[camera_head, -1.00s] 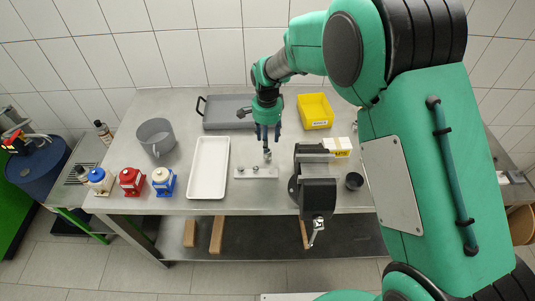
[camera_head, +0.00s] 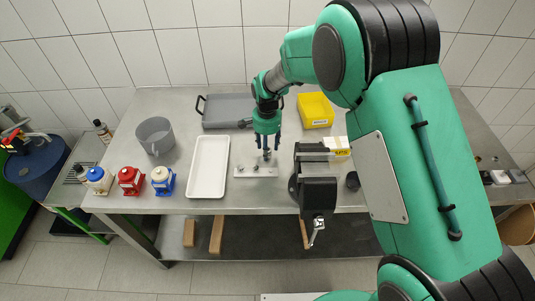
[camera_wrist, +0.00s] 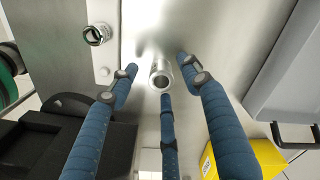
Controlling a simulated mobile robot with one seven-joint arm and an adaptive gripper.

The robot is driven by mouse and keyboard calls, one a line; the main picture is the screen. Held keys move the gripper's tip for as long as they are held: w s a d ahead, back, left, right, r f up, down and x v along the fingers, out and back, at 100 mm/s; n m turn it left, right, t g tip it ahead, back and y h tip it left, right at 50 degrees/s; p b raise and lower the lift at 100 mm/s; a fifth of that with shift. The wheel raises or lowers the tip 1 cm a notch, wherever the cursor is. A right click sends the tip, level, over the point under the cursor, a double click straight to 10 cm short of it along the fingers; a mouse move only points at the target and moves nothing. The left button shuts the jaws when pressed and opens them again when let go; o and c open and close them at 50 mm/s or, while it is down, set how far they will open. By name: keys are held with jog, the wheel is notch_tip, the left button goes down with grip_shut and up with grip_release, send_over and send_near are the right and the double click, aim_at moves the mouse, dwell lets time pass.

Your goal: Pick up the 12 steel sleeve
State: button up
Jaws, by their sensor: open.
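A shiny steel sleeve (camera_wrist: 161,80) stands between the blue fingers of my gripper (camera_wrist: 165,98) in the wrist view, its round open end facing the camera. The fingers surround it, and I see gaps between them and the sleeve. A second, wider steel sleeve (camera_wrist: 96,34) sits farther along the plate in the wrist view. I cannot read any size marking.
A black vise (camera_head: 318,188) stands right of the plate and a white tray (camera_head: 209,168) left of it. A yellow bin (camera_head: 315,110) and a grey case (camera_head: 226,112) are behind.

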jog(key=shift+f, duration=1)
grip_shut()
